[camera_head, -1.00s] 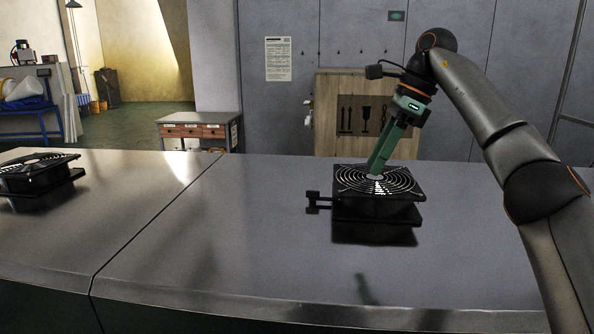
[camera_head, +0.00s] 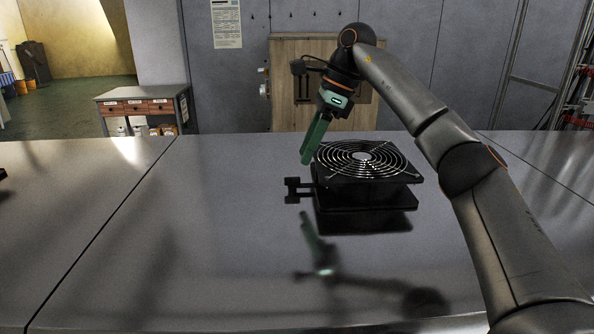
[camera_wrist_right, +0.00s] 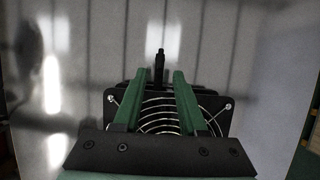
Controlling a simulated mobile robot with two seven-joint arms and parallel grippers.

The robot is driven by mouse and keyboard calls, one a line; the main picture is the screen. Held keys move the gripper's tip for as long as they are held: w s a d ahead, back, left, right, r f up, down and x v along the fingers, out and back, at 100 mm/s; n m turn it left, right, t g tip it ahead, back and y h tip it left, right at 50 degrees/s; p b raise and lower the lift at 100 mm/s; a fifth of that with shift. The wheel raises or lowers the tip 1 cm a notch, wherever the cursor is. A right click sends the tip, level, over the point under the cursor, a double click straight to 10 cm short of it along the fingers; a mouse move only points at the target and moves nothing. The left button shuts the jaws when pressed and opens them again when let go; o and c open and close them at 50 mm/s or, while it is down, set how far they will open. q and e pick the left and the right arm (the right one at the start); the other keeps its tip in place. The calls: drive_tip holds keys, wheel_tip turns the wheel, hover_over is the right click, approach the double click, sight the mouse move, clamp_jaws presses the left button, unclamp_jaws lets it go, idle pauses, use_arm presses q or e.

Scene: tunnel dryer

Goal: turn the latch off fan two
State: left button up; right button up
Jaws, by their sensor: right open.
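A black fan (camera_head: 366,160) with a round wire guard sits on a black base on the metal table; I cannot read a number on it. A small black latch (camera_head: 297,190) sticks out from its left side. My right gripper (camera_head: 306,159) has green fingers slanting down, above the latch and beside the fan's upper left edge. In the right wrist view, the open, empty fingers (camera_wrist_right: 164,76) reach over the fan (camera_wrist_right: 160,115). There the latch (camera_wrist_right: 159,68) stands out past the fan edge, in line with the gap between the fingertips. My left gripper is not in view.
The metal table (camera_head: 200,250) is bare left and in front of the fan. A dark bit of something shows at the left edge.

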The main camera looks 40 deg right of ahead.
drive_tip(key=x, duration=0.5)
drive_tip(key=shift+w+a+f, duration=0.15)
drive_tip(key=shift+f, duration=0.2)
drive_tip(key=shift+c, duration=0.3)
clamp_jaws()
